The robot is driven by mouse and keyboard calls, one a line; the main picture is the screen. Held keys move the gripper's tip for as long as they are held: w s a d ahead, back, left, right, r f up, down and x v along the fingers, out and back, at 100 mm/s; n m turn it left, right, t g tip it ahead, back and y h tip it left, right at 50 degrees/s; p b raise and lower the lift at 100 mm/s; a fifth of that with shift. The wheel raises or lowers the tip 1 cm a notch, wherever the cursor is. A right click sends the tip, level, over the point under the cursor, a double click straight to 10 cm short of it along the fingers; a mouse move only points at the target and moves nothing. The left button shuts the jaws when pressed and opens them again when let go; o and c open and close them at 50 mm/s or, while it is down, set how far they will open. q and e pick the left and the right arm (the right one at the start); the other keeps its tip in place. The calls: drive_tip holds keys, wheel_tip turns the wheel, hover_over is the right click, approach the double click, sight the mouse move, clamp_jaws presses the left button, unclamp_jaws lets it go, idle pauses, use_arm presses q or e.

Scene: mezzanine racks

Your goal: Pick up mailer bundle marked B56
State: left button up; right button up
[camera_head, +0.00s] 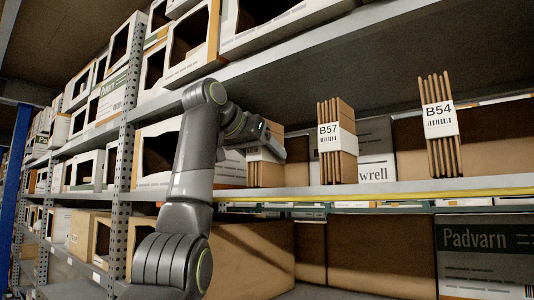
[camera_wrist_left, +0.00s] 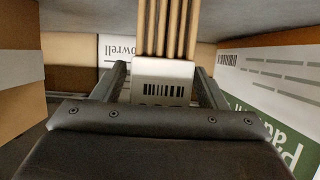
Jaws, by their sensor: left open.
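A bundle of brown mailers (camera_head: 265,172) stands upright on the middle shelf, behind my left gripper (camera_head: 272,143). The gripper hides its upper part and most of its white label, so I cannot read its mark. In the left wrist view, the mailers (camera_wrist_left: 167,28) and their white barcode label (camera_wrist_left: 163,88) show between the two open fingers of my left gripper (camera_wrist_left: 162,82); the printed mark is cut off by the gripper body. Whether the fingers touch it I cannot tell. My right gripper is not in view.
Bundle B57 (camera_head: 337,142) stands close to the right, and bundle B54 (camera_head: 439,125) farther right on the same shelf. Large cartons (camera_head: 375,145) stand behind them. A yellow-edged shelf lip (camera_head: 400,192) runs along the front. A perforated upright (camera_head: 124,150) stands at the left.

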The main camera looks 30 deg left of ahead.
use_arm(q)
drive_tip(key=shift+s+r, duration=0.1)
drive_tip(key=shift+s, duration=0.15)
drive_tip(key=shift+c, duration=0.8)
drive_tip(key=shift+w, duration=0.1)
drive_tip(key=c, duration=0.9)
drive_tip(key=shift+r, duration=0.1)
drive_tip(key=shift+c, duration=0.2)
